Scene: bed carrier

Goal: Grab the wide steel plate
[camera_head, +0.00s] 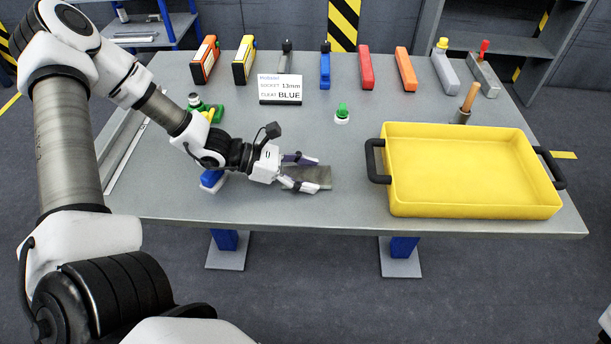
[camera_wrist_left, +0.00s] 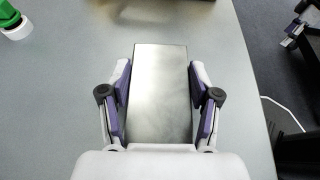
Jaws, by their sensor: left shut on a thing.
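The wide steel plate (camera_head: 318,176) is a flat grey rectangle at the front middle of the table, left of the yellow tray. My left gripper (camera_head: 305,172) has its fingers on either side of it. In the left wrist view the plate (camera_wrist_left: 160,95) lies lengthwise between the two purple-padded fingers of the left gripper (camera_wrist_left: 160,100), which is shut on its long sides. The plate is at or just above the tabletop; I cannot tell which. Its near end is hidden by the gripper body.
A yellow tray (camera_head: 470,212) with black handles fills the table's right front. A sign (camera_head: 280,88) and several coloured tools stand along the back. A green-topped white piece (camera_head: 342,114) stands mid-table. A blue piece (camera_head: 212,178) sits under my left wrist.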

